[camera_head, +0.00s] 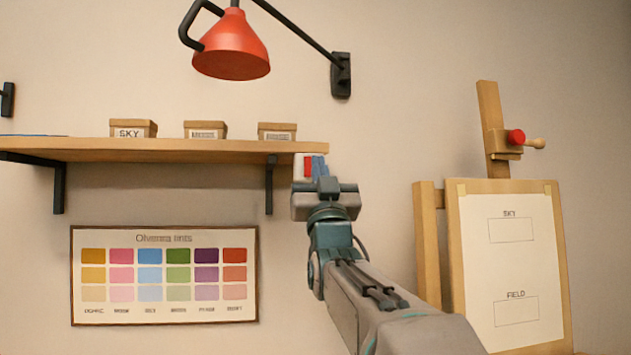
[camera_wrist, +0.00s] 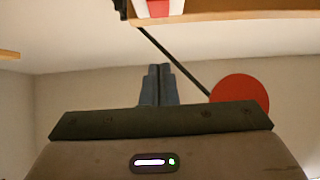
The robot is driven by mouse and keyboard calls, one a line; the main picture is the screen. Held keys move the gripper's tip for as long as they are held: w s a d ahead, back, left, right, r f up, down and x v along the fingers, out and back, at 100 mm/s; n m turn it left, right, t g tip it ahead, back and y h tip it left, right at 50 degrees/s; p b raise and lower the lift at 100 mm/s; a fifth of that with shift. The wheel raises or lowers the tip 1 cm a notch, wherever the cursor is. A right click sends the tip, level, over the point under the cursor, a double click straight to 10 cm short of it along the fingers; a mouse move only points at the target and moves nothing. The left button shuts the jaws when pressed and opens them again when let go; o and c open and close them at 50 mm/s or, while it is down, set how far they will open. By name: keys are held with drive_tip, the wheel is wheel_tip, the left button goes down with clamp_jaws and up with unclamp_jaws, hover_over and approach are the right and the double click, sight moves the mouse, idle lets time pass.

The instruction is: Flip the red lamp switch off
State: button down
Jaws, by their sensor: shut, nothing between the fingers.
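The red lamp (camera_head: 232,52) hangs above the shelf in the head view; its round red underside (camera_wrist: 240,92) shows in the wrist view. The lamp switch, a red rocker (camera_head: 308,166) on a white plate, sits at the right end of the shelf. In the wrist view the red rocker (camera_wrist: 158,8) is at the top edge, partly cut off. My gripper (camera_head: 320,165) is shut and empty, its blue fingers just right of the rocker in the head view. In the wrist view the fingertips (camera_wrist: 159,70) appear apart from the switch. Which way the rocker is tilted cannot be told.
The wooden shelf (camera_head: 165,150) carries several small labelled boxes, including SKY (camera_head: 133,129). A colour chart (camera_head: 165,312) hangs below. An easel (camera_head: 428,250) with a white board (camera_head: 510,275) stands right of my arm. The wall between shelf and easel is clear.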

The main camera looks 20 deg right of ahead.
drive_tip(key=s+r+b+v, duration=0.1)
drive_tip(key=b+v, duration=0.1)
drive_tip(key=v, duration=0.6)
drive_tip(key=shift+a, duration=0.2)
drive_tip(key=shift+f, duration=0.1)
drive_tip(key=w+a+f+n+g+y+p, duration=0.1)
drive_tip(key=w+a+f+g+y+p, duration=0.15)
drive_tip(key=f+g, duration=0.65)
drive_tip(key=w+a+f+g+y+p, duration=0.1)
drive_tip(key=w+a+f+g+y, duration=0.15)
drive_tip(key=f, duration=1.25)
drive_tip(key=s+a+f+g+y+p, duration=0.1)
drive_tip(key=s+a+f+g, duration=0.2)
drive_tip(key=s+f+g, duration=0.3)
drive_tip(key=s+a+f+n+g+p, duration=0.1)
drive_tip(key=s+f+g, duration=0.6)
drive_tip(key=s+f, duration=0.7)
drive_tip(key=shift+s+a+f+n+y+p, duration=0.3)
drive_tip(key=shift+s+a+f+y+p, duration=0.15)
drive_tip(key=shift+a+f, duration=0.5)
